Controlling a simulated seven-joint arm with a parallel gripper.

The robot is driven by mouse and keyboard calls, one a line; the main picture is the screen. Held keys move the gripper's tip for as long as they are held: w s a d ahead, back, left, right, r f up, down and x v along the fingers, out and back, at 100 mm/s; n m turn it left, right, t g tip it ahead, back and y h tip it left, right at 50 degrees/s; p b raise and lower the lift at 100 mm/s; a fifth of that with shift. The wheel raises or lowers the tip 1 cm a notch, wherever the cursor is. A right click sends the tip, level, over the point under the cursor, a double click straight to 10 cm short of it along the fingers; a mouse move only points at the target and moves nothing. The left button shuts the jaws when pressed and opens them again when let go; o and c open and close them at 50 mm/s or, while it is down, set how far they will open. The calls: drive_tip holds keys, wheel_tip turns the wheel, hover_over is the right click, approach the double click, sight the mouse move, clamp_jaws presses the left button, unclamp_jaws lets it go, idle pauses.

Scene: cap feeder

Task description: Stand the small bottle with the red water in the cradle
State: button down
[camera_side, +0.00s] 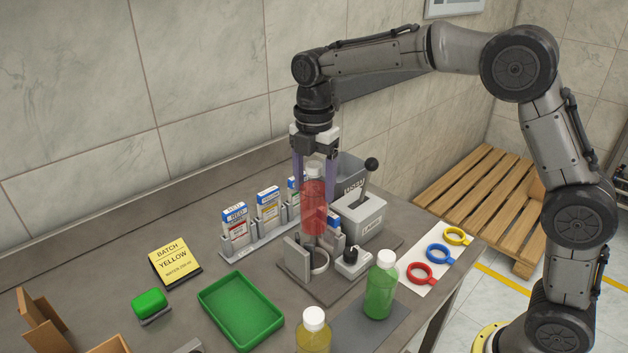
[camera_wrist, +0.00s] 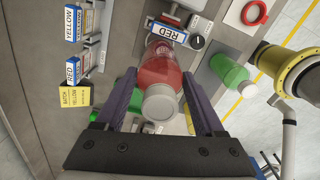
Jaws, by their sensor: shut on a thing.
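The small bottle with red water (camera_side: 314,205) is upright in the side view, with a pale cap on top. My gripper (camera_side: 314,182) is shut on it, one purple finger on each side. The wrist view shows the bottle (camera_wrist: 162,70) between the fingers (camera_wrist: 163,98), its cap toward the camera. The cradle (camera_side: 297,260), a grey ring with an upright plate on a dark base, stands just below the bottle in the side view. The bottle's base appears above the ring; I cannot tell whether they touch. The bottle hides part of the cradle's surroundings.
A green bottle (camera_side: 381,287) and a yellow bottle (camera_side: 313,332) stand in front. A grey machine with a lever (camera_side: 358,217) is close behind right. Labelled boxes (camera_side: 268,208) stand left. A green tray (camera_side: 240,310) and yellow batch sign (camera_side: 174,262) lie further left. Coloured rings (camera_side: 420,273) lie right.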

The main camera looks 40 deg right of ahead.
sight(314, 221)
drive_tip(key=shift+f, duration=0.1)
idle(0.6)
drive_tip(key=shift+f, duration=1.3)
drive_tip(key=shift+f, duration=2.35)
drive_tip(key=shift+f, duration=0.15)
drive_tip(key=shift+f, duration=0.8)
